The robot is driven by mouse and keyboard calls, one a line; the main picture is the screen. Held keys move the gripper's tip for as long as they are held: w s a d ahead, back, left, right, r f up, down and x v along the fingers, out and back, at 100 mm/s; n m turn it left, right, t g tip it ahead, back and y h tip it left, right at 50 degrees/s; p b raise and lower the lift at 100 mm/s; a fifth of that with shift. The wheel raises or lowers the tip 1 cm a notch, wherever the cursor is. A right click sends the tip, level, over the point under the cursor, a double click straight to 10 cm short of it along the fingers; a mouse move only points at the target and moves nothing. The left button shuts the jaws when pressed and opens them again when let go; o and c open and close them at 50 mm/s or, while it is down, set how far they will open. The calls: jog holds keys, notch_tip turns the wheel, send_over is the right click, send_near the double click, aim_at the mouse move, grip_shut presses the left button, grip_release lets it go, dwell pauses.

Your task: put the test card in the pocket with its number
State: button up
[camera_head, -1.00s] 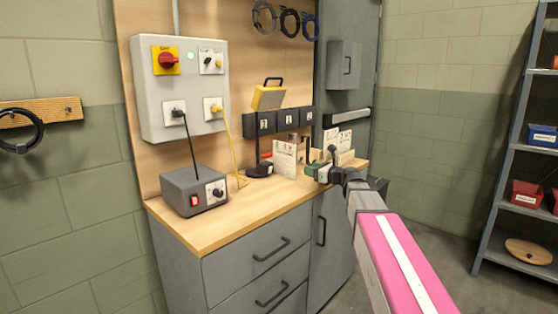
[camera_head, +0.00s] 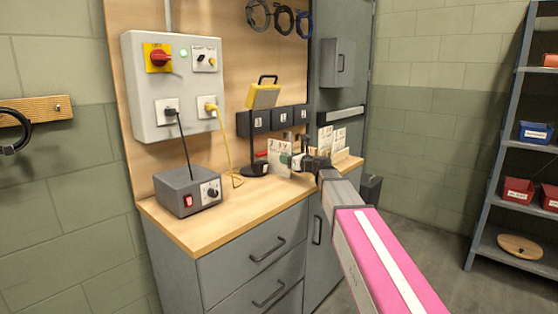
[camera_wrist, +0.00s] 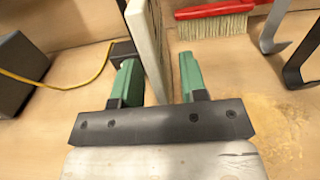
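A white test card (camera_head: 277,153) with dark print stands upright on the bench; its number is too small to read. My gripper (camera_head: 292,162) is at the right side of this card. In the wrist view my gripper (camera_wrist: 158,62) has its green fingers apart, with the card (camera_wrist: 148,45) seen nearly edge-on between them. The card is close to the left finger; a clear gap shows before the right finger. Three dark numbered pockets, the left (camera_head: 254,123), middle (camera_head: 282,119) and right (camera_head: 302,114), hang on the back board; their digits are hard to read.
More printed cards (camera_head: 331,138) stand in a wooden holder at the bench's right. A black stand (camera_head: 256,150) is just left of the card. A red brush (camera_wrist: 213,20) lies beyond the fingers. A grey power box (camera_head: 187,190) with cables sits at left.

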jog(key=shift+x, duration=0.9)
grip_shut()
